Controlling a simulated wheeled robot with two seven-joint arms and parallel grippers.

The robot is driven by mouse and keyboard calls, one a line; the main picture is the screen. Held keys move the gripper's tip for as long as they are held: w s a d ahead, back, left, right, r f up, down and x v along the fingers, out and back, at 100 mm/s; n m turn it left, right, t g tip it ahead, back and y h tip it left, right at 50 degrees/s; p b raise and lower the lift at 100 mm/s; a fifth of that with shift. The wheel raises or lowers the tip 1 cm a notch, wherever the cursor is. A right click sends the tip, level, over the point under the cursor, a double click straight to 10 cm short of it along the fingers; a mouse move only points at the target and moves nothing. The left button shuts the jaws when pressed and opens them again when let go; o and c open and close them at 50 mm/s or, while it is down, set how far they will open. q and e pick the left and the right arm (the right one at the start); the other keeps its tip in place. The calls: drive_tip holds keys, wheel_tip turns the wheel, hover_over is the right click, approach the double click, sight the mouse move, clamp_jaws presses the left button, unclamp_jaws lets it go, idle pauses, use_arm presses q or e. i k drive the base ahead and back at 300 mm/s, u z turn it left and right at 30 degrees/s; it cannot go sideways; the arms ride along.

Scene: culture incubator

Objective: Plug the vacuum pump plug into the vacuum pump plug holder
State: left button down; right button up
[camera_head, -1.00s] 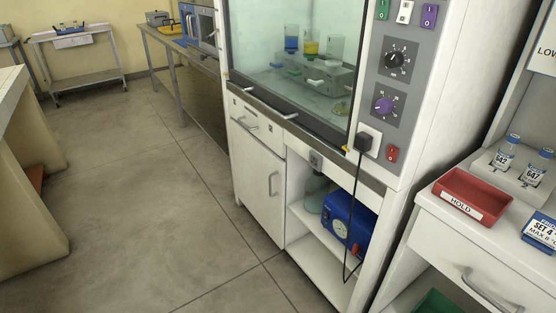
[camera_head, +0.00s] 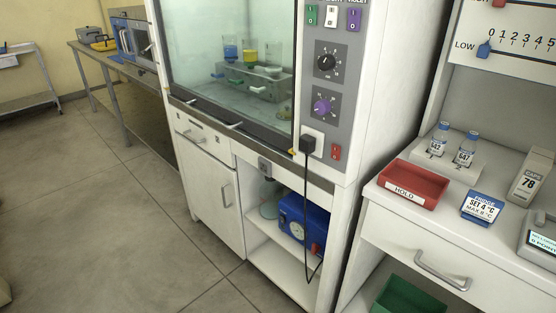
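The black vacuum pump plug (camera_head: 308,146) is at the white socket plate (camera_head: 319,138) on the fume hood's right front, beside a red switch. It covers part of the plate, and I cannot tell whether it is fully seated. A black cable (camera_head: 306,210) hangs from it in a loop down to the lower shelf. The blue vacuum pump (camera_head: 293,218), with a round gauge and a red knob, stands in the open compartment below the hood. Neither of my grippers is in view.
The fume hood's glass sash (camera_head: 235,75) is down, with beakers behind it. A white counter at the right bears a red HOLD tray (camera_head: 412,186), vials, a blue SET 4 °C sign (camera_head: 482,206) and devices. Floor (camera_head: 130,220) in front is clear.

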sight(307, 144)
drive_tip(key=u, duration=1.25)
drive_tip(key=i, duration=2.15)
drive_tip(key=u, duration=1.65)
drive_tip(key=i, duration=0.25)
drive_tip(key=z, duration=2.7)
